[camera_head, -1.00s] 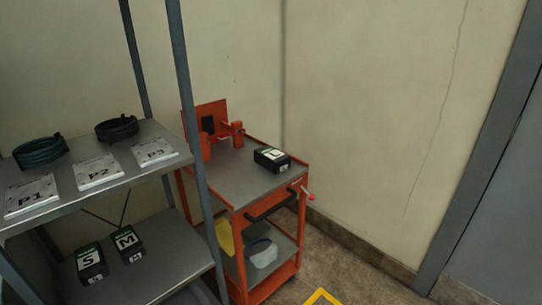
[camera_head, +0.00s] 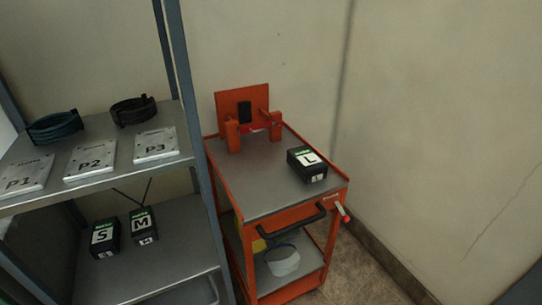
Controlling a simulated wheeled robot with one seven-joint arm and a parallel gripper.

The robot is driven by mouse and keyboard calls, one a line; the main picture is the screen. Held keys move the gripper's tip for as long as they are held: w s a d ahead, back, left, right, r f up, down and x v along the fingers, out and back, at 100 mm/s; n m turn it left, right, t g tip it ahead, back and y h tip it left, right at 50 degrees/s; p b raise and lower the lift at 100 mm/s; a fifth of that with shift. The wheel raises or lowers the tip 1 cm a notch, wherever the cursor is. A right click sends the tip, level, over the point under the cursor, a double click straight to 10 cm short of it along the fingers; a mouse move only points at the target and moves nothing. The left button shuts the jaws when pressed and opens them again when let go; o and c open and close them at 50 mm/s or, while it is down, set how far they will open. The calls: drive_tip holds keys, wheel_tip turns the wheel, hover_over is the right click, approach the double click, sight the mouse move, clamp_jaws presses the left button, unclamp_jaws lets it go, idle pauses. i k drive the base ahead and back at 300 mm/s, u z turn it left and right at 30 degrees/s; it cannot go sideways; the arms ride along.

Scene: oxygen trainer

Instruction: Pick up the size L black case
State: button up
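The size L black case (camera_head: 307,165) lies on the grey top of the orange cart (camera_head: 262,194), near its right edge. Its white label with the letter L faces up. Nothing touches it or covers it. My gripper is not in view.
A grey metal shelf (camera_head: 185,292) stands left of the cart, its post close to the cart's side. S (camera_head: 105,238) and M (camera_head: 144,225) cases lie on its lower level. An orange bracket stands (camera_head: 243,112) at the cart's back. A black handle (camera_head: 291,223) juts from its front.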

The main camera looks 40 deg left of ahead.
sight(311, 168)
drive_tip(key=u, duration=0.35)
drive_tip(key=i, duration=0.95)
drive_tip(key=u, duration=0.25)
